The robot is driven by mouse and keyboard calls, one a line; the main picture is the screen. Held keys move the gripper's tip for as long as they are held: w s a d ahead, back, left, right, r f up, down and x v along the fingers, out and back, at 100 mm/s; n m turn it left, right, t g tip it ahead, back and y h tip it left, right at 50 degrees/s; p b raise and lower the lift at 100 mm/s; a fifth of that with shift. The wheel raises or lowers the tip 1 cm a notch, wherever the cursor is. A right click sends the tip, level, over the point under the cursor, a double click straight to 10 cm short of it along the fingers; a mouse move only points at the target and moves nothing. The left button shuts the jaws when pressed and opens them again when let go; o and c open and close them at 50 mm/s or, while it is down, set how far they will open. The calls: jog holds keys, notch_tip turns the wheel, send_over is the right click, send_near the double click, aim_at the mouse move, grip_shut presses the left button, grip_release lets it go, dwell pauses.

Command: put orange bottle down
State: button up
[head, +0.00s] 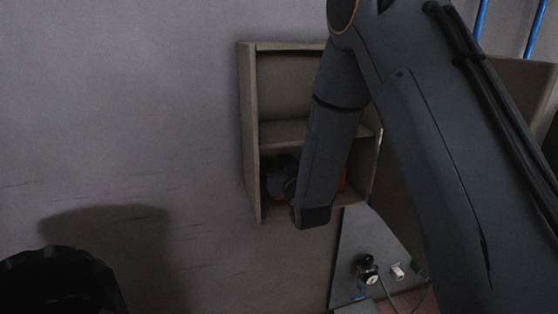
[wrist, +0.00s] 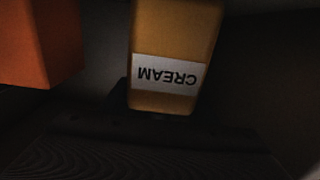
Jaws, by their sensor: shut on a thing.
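The orange bottle (wrist: 175,40) fills the upper middle of the wrist view, in amber-orange with a white label reading CREAM upside down in the picture. Its upper end in that view is cut off by the frame. My gripper (wrist: 160,117) is a dark shape at the bottle's lower end and is shut on it. In the head view my gripper (head: 283,180) is inside the lower compartment of a wall cabinet (head: 249,140), partly hidden by my arm. A small orange patch shows beside it. Whether the bottle touches the shelf floor is too dark to tell.
A red-orange box (wrist: 38,40) stands beside the bottle, at the left of the wrist view. The cabinet's side walls and middle shelf (head: 283,130) close in the compartment. A dark round bin (head: 60,285) is at the lower left.

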jog(key=shift+f, duration=0.1)
jog(key=o, duration=1.1)
jog(key=shift+o, duration=0.2)
jog(key=shift+s, duration=0.15)
jog(key=b+v, duration=0.4)
jog(key=v, duration=0.7)
jog(key=shift+s, duration=0.35)
jog(key=shift+d, duration=0.15)
